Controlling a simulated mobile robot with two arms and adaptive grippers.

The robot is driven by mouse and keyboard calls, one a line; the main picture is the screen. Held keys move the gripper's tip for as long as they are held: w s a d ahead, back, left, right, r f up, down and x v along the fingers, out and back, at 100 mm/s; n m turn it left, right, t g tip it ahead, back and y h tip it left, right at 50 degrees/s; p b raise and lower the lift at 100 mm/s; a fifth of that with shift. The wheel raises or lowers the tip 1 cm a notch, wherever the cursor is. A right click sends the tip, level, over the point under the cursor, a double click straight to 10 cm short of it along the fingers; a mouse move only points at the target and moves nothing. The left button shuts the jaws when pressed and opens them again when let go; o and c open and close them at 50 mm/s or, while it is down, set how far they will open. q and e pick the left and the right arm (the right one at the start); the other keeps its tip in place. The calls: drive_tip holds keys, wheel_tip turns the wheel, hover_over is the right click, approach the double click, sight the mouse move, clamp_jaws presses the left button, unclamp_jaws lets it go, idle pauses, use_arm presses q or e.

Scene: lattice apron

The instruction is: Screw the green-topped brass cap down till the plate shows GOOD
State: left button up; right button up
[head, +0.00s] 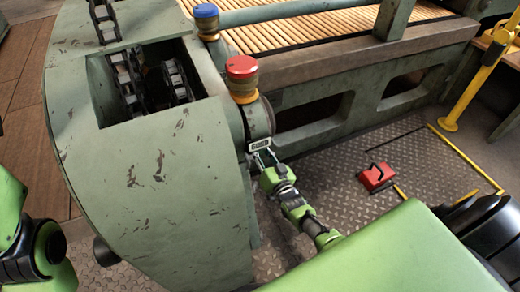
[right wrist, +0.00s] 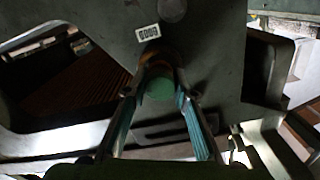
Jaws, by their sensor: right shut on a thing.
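The green-topped brass cap (right wrist: 159,88) shows at the middle of the right wrist view, between the two fingers of my right gripper (right wrist: 160,84). The fingers are shut on its sides. In the head view my right gripper (head: 262,157) reaches the side of the green machine just below the plate (head: 259,145), and hides the cap. The plate (right wrist: 148,32) is small and white with dark letters; in the right wrist view it seems to read GOOD, upside down. My left arm shows at the lower left of the head view, but its gripper is out of frame.
A red-topped brass cap (head: 241,78) and a blue-topped one (head: 207,21) stand on the machine (head: 165,165) above the plate. An open recess holds a chain (head: 178,82). A red box (head: 376,177) with a handle lies on the metal floor. A yellow post (head: 468,88) stands right.

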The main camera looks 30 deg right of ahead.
drive_tip(key=shift+m, duration=0.6)
drive_tip(key=o, duration=1.1)
drive_tip(key=s, duration=1.2)
drive_tip(key=shift+a, duration=0.35)
